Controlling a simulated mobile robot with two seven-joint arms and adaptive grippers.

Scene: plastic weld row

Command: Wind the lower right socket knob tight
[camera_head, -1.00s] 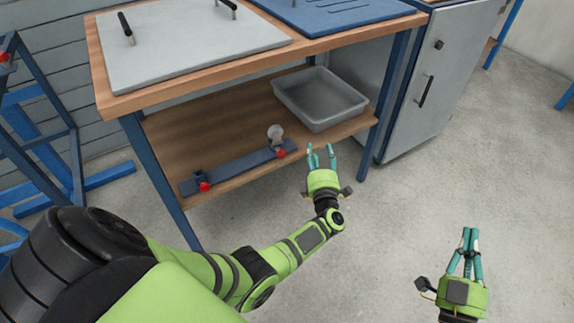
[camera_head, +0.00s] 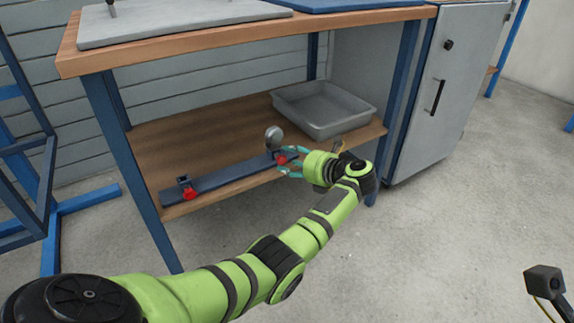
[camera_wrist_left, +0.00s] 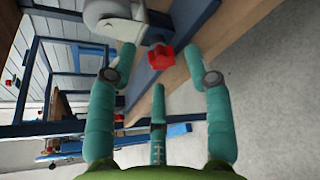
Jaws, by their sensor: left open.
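A dark blue bar (camera_head: 228,180) lies on the lower wooden shelf of the bench, with a socket and red knob at each end. The right red knob (camera_head: 282,158) is at the bar's right end, partly covered by my fingers. In the left wrist view the same red knob (camera_wrist_left: 160,57) appears between the fingertips, seemingly just ahead of them. My left gripper (camera_head: 291,162) is open, reaching in from the right, its teal fingers apart; contact with the knob cannot be told. The left red knob (camera_head: 190,193) stands clear. My right gripper's fingers are out of view.
A round grey piece (camera_head: 274,136) on a stand rises just behind the right knob. A grey tray (camera_head: 345,128) sits behind my left wrist on the shelf. The wooden bench top (camera_head: 230,46) overhangs the shelf. Open floor lies in front.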

